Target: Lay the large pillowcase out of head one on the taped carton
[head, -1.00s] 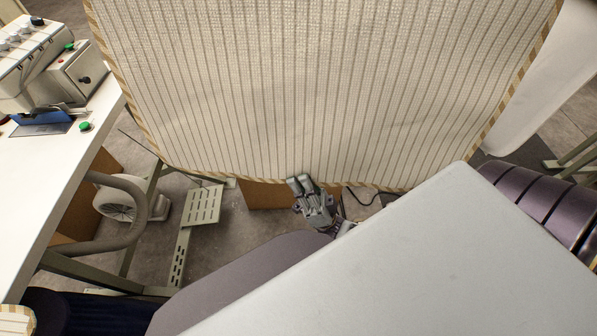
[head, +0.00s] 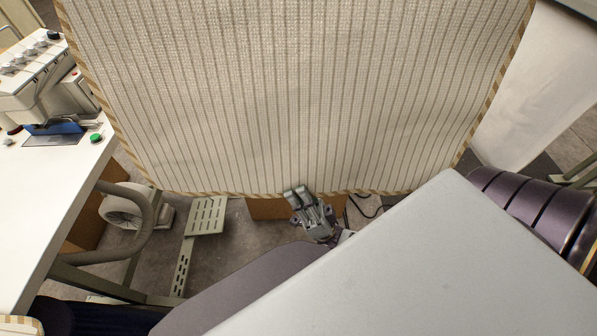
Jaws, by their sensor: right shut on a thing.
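A large striped pillowcase (head: 290,90) with a tan striped edge fills the upper middle of the head view, spread out in front of me. My right gripper (head: 297,192) is at the middle of its lower edge, shut on it. A brown carton (head: 268,208) shows partly below the pillowcase edge, behind it; most of it is hidden, and I cannot see tape on it. My left gripper is not in view.
A white table (head: 50,190) with a sewing-type machine (head: 45,85) stands at the left. A metal pedal (head: 206,216) and a motor (head: 125,208) are under it. White fabric (head: 535,90) hangs at the upper right. A green button (head: 97,138) is on the table.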

